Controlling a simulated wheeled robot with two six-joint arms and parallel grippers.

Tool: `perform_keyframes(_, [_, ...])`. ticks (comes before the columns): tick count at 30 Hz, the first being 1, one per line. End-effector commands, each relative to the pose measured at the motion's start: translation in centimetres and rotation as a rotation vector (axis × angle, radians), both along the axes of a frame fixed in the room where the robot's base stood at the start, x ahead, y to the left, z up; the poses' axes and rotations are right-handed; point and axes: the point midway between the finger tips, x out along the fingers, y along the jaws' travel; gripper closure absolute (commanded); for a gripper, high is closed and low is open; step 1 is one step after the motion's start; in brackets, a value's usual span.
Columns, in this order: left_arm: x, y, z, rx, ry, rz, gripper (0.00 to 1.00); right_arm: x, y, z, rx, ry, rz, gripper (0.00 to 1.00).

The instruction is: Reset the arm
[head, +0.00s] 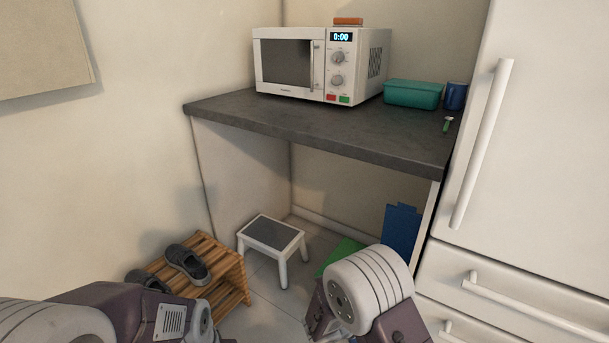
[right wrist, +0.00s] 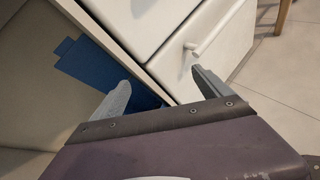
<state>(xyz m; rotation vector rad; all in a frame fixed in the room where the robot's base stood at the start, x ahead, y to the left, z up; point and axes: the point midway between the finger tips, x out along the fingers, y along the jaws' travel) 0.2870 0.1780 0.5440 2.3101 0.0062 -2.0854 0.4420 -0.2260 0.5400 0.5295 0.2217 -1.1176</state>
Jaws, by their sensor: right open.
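My right gripper (right wrist: 164,84) shows in the right wrist view with its two grey fingers wide apart and nothing between them. Beyond the fingers are a blue panel (right wrist: 88,66) and white drawer fronts (right wrist: 178,62). In the head view, my right arm reaches in at the bottom centre, in front of the space under the counter, and its fingers are hidden. My left arm shows at the bottom left, and its gripper is out of the picture.
A dark counter (head: 270,117) carries a white microwave (head: 290,65), a teal box (head: 412,94) and a blue mug (head: 455,96). Below are a step stool (head: 272,233) and a wooden rack (head: 226,268) with grey shoes (head: 188,263). A white fridge (head: 545,130) stands right.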

Motion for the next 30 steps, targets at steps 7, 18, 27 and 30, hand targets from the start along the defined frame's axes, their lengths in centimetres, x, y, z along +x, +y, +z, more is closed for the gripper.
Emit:
perform_keyframes(7, [0.0,0.0,0.4,0.0,0.0,0.0,0.64,-11.6,-7.3,3.3,0.434,-0.161,-0.702,0.12])
perform_keyframes(18, [0.0,0.0,0.4,0.0,0.0,0.0,0.64,-17.4,3.2,1.0,1.17,-0.464,-1.444,0.12])
perform_keyframes(27, [0.0,0.0,9.5,0.0,-0.001,0.0,0.64,-15.5,4.8,9.9,1.281,-0.534,-1.504,0.12])
perform_keyframes(30, [0.0,0.0,13.4,0.0,0.0,0.0,0.64,-15.5,4.8,13.8,1.28,-0.533,-1.503,0.12])
